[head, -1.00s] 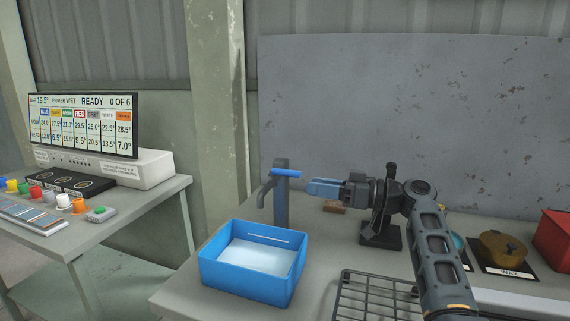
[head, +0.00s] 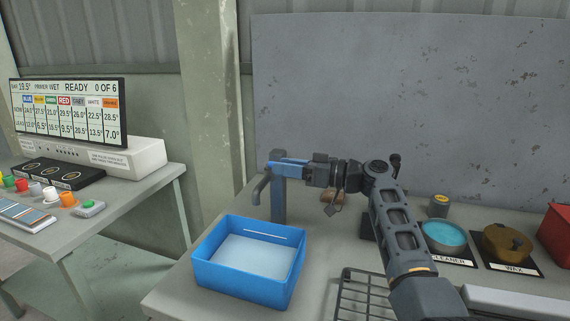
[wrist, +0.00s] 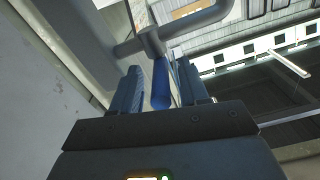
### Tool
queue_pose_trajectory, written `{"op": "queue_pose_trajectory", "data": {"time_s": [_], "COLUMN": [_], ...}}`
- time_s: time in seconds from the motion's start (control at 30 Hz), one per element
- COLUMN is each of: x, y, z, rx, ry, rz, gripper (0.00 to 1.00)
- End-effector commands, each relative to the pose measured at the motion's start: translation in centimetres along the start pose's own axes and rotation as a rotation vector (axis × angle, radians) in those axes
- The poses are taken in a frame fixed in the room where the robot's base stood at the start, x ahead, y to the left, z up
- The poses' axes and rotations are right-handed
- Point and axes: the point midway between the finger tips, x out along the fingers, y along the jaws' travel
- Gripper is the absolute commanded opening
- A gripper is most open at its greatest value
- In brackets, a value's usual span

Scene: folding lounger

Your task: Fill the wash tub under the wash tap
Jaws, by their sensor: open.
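The blue wash tub (head: 250,285) stands on the bench in front of the grey wash tap (head: 278,205). The tap's spout points left and down above the tub's back edge. The tub's inside looks pale, with a white line on its far wall; I cannot tell the water level. My gripper (head: 285,167) is open at the top of the tap. In the wrist view, the tap's blue lever (wrist: 161,85) lies between my two open fingers (wrist: 158,92), with no clear grip on it.
A wire rack (head: 365,295) lies to the right of the tub. A teal cleaner pot (head: 444,236), a brown pot (head: 508,241) and a red box (head: 557,232) stand further right. A separate table at left holds a display screen (head: 70,112) and several coloured caps.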

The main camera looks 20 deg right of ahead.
Motion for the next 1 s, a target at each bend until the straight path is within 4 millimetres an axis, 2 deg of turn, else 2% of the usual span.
{"op": "queue_pose_trajectory", "data": {"time_s": [0.1,0.37,0.8,1.0], "x": [0.62,0.72,0.68,0.68], "y": [-0.03,-0.02,-0.02,-0.02], "z": [0.00,0.06,0.06,0.06], "rx": [0.001,0.001,0.001,0.001], "ry": [-0.001,-0.001,-0.001,-0.001], "rz": [0.000,0.000,0.000,0.000], "gripper": [0.44,0.44,0.02,0.00]}}
